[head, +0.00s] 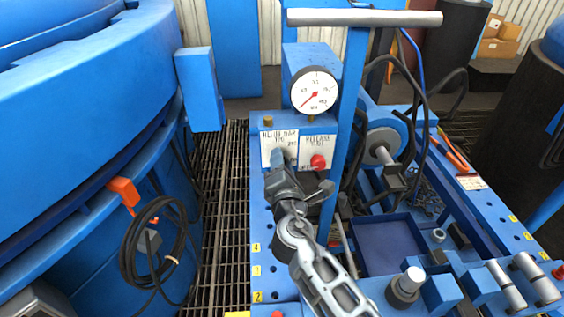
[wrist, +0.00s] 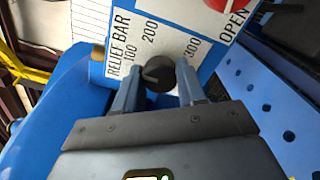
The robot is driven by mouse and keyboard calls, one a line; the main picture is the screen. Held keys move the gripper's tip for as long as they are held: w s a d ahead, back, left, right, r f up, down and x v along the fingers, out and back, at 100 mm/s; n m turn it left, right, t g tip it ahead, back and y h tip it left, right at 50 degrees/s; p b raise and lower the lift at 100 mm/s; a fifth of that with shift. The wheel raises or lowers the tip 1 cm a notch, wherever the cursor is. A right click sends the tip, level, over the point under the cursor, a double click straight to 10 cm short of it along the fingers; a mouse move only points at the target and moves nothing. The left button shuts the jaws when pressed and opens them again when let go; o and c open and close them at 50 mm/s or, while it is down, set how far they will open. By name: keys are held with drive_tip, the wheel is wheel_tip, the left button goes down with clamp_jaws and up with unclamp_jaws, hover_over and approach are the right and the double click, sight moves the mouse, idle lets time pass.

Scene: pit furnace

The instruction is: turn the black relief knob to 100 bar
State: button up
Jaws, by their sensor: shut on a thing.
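The black relief knob (wrist: 159,74) sits on a white plate (wrist: 150,38) marked RELIEF BAR with 100, 200 and 300 around it. My gripper (wrist: 156,82) is shut on the knob, one finger on each side, in the wrist view. A lighter mark shows on the knob's face, but its exact setting is hard to read. In the head view my gripper (head: 279,165) reaches the left label plate (head: 275,138) and hides most of the knob.
A red knob (head: 318,161) stands close to the right on the RELEASE plate. A round gauge (head: 315,91) above has its red needle pointing lower left. A blue post (head: 349,130) rises to the right. A blue tray (head: 388,243) lies lower right.

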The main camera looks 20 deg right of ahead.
drive_tip(key=shift+f, duration=0.1)
drive_tip(key=o, duration=1)
drive_tip(key=shift+o, duration=0.2)
drive_tip(key=v, duration=0.8)
drive_tip(key=s+f+m+g+y+p, duration=0.1)
drive_tip(key=s+f+m+y, duration=0.25)
drive_tip(key=s, duration=0.85)
drive_tip(key=s+f+m+g+y, duration=0.25)
drive_tip(key=s+m, duration=0.25)
drive_tip(key=s, duration=0.7)
drive_tip(key=s+d+r+m+t+p, duration=0.1)
drive_tip(key=s+d+r+m, duration=0.1)
drive_tip(key=s+r+m, duration=1)
drive_tip(key=r+v, duration=0.1)
drive_tip(key=v, duration=0.5)
drive_tip(key=shift+s+d+p, duration=0.15)
drive_tip(key=shift+p, duration=0.15)
